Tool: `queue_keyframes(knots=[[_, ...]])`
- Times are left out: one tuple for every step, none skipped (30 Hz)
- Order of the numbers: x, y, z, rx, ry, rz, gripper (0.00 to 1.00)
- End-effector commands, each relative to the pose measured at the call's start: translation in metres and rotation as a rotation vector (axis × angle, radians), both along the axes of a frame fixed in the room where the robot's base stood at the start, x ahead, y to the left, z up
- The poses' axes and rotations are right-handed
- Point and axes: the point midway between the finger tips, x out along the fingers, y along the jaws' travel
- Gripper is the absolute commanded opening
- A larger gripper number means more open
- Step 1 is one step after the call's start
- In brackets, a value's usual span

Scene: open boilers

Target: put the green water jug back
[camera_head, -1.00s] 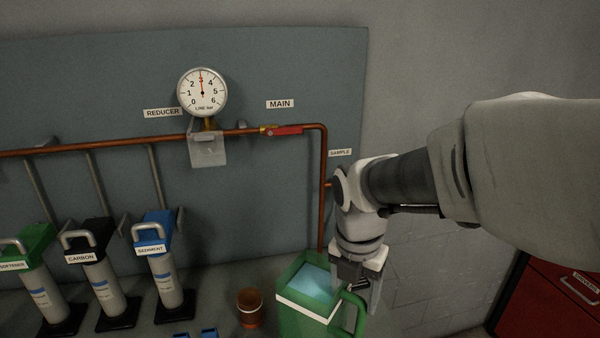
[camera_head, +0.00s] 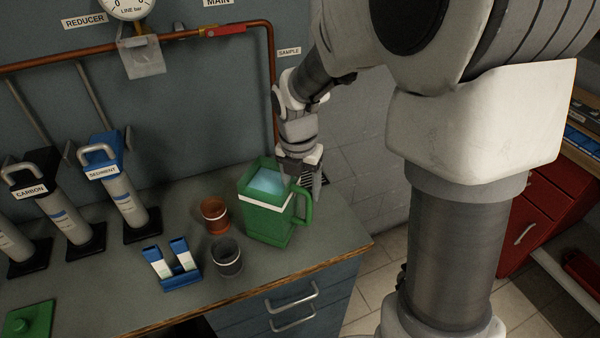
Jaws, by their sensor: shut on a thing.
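The green water jug (camera_head: 266,222) has a white band and pale blue water in its open top. It is upright near the right end of the counter in the head view, below the copper pipe. I cannot tell whether its base touches the counter. My gripper (camera_head: 312,186) is at the jug's right side, shut on its green handle (camera_head: 303,206). The fingers are partly hidden behind the handle.
A brown cup (camera_head: 214,216), a dark grey cup (camera_head: 227,258) and a blue holder with strips (camera_head: 181,279) stand left of the jug. Filter cylinders (camera_head: 124,200) line the back left. The counter (camera_head: 335,251) is bare at front right.

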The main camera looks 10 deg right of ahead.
Motion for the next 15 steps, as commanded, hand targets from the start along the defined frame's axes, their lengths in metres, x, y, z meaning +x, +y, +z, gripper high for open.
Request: queue_keyframes(knots=[[0.0025,0.0006,-0.0025,0.002,-0.008,0.000,0.00],[0.0023,0.0005,-0.0048,0.002,-0.008,-0.001,0.00],[0.0024,0.0003,-0.0072,0.001,-0.009,-0.001,0.00],[0.0025,0.0002,-0.0084,0.002,-0.010,-0.002,0.00],[0.0026,0.0002,-0.0091,0.002,-0.011,-0.002,0.00],[0.0026,0.0001,-0.0094,0.002,-0.011,-0.002,0.00],[0.0028,0.0002,-0.0094,0.002,-0.011,-0.002,0.00],[0.0028,0.0001,-0.0093,0.002,-0.012,-0.002,0.00],[0.0028,0.0001,-0.0091,0.002,-0.012,-0.002,0.00],[0.0028,0.0001,-0.0091,0.002,-0.012,-0.002,0.00],[0.0028,0.0001,-0.0090,0.002,-0.012,-0.002,0.00],[0.0028,0.0001,-0.0091,0.002,-0.012,-0.002,0.00],[0.0028,0.0002,-0.0095,0.002,-0.012,-0.002,0.00],[0.0028,0.0002,-0.0101,0.002,-0.012,-0.002,0.00],[0.0028,0.0002,-0.0112,0.002,-0.011,-0.002,0.00]])
